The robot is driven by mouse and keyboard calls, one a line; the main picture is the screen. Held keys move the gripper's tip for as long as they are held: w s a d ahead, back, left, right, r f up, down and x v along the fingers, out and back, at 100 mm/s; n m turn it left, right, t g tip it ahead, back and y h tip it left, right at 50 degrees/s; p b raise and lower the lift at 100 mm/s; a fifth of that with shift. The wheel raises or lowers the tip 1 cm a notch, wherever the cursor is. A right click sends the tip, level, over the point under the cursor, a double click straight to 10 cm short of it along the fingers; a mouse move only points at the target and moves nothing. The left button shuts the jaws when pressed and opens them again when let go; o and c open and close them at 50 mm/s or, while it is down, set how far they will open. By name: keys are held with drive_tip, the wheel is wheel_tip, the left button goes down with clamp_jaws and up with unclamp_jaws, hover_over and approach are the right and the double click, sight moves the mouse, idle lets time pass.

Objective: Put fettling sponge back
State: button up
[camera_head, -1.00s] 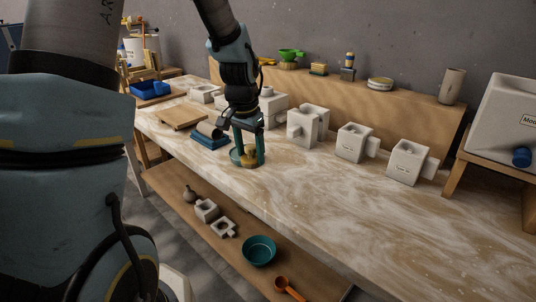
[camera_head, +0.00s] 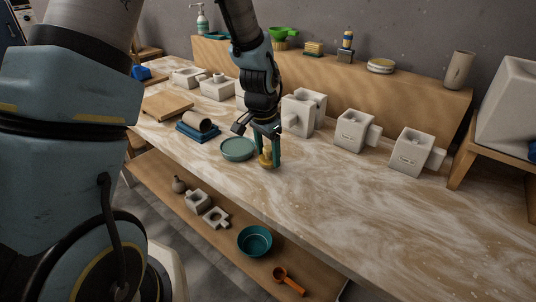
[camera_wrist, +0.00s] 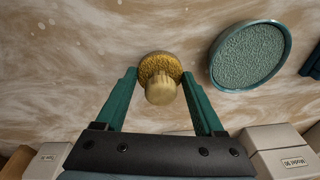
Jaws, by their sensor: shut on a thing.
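The fettling sponge (camera_head: 268,161), a round yellow-brown piece with a paler knob on top, is in my gripper (camera_head: 266,140) over the marbled worktop. In the wrist view, the sponge (camera_wrist: 158,64) shows between the two green fingers of my gripper (camera_wrist: 159,76), which are shut on its knob. I cannot tell whether its underside touches the worktop. A round green dish (camera_head: 237,149) with a speckled inside lies just left of the sponge, apart from it. In the wrist view the dish (camera_wrist: 248,56) appears to the right, with nothing in it.
White moulds (camera_head: 352,130) stand along the back of the worktop (camera_head: 330,195). A blue tray with a roller (camera_head: 198,121) and a wooden board (camera_head: 167,105) lie left. A raised ledge (camera_head: 400,88) holds small tools. The front right of the worktop is clear.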

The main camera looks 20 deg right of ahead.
sight(264, 162)
drive_tip(key=shift+f, duration=0.55)
drive_tip(key=shift+f, duration=0.1)
drive_tip(key=o, duration=1.4)
drive_tip(key=shift+o, duration=0.2)
wheel_tip(264, 162, up, 12)
drive_tip(key=s+a+b, duration=0.1)
drive_tip(key=a, duration=0.1)
drive_tip(key=s+a+f+n+y, duration=0.1)
drive_tip(key=a+n, duration=1.2)
drive_tip(key=a, duration=1.4)
drive_tip(key=shift+s+a+f+t, duration=0.15)
drive_tip(key=shift+s+a+t, duration=0.2)
drive_tip(key=shift+s, duration=0.55)
